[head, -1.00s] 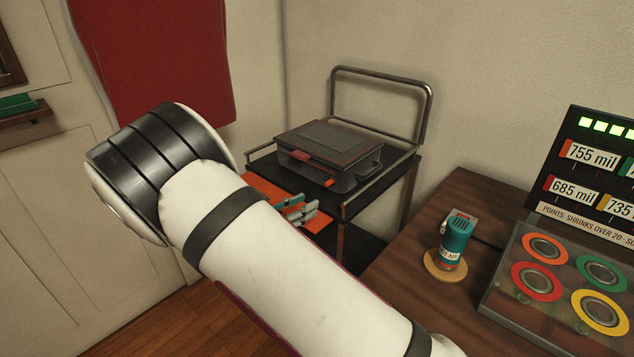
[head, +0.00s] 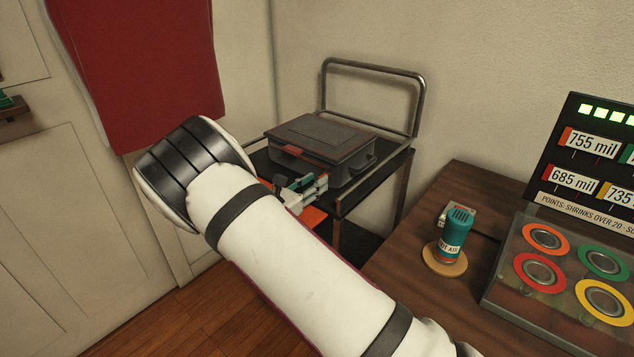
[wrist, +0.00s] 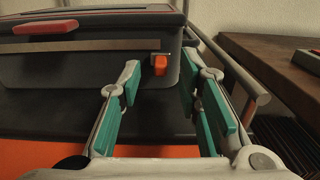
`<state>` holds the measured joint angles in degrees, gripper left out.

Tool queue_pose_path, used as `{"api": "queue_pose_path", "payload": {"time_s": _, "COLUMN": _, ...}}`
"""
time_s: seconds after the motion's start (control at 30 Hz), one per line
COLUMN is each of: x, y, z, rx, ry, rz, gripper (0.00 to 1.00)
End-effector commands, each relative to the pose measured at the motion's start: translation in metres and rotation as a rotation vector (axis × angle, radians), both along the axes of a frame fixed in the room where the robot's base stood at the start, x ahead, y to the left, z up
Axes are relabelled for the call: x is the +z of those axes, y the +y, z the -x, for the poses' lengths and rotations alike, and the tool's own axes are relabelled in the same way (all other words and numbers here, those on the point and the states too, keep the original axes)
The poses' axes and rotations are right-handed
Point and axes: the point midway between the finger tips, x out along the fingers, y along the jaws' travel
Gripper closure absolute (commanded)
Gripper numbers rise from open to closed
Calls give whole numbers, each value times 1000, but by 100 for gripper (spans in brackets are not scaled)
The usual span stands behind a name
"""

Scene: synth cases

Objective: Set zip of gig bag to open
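A red piece (wrist: 42,28) lies along the lid's front edge, left of the tab. My gripper (wrist: 160,84) is open and empty, its teal-padded fingers pointing at the case front with the tab between the fingertips in the picture. I cannot tell whether they touch it. In the head view my gripper (head: 314,184) hides the tab.
The cart (head: 378,178) has a metal rail around its top. An orange surface (wrist: 40,158) lies below its front edge. At right, a wooden table (head: 405,262) holds a teal canister (head: 456,232) and a game panel (head: 585,262). A red cloth (head: 150,70) hangs at left.

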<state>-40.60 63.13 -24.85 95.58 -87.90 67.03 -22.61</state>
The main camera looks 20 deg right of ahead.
Motion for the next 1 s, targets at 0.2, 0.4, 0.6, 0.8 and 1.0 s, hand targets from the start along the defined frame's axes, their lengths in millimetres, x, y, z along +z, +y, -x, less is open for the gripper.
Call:
{"api": "queue_pose_path", "payload": {"time_s": 0.2, "x": -1, "y": -14, "z": -10, "rx": 0, "ry": 1, "rz": -1, "gripper": 68}}
{"api": "queue_pose_path", "payload": {"time_s": 0.4, "x": 0, "y": -15, "z": -11, "rx": 1, "ry": 1, "rz": -1, "gripper": 68}}
{"api": "queue_pose_path", "payload": {"time_s": 0.6, "x": 0, "y": -15, "z": -11, "rx": 1, "ry": 1, "rz": -1, "gripper": 89}}
{"api": "queue_pose_path", "payload": {"time_s": 0.8, "x": 0, "y": -15, "z": -11, "rx": 1, "ry": 1, "rz": -1, "gripper": 100}}
{"api": "queue_pose_path", "payload": {"time_s": 1.0, "x": -1, "y": -13, "z": -14, "rx": 1, "ry": -1, "rz": -2, "gripper": 100}}
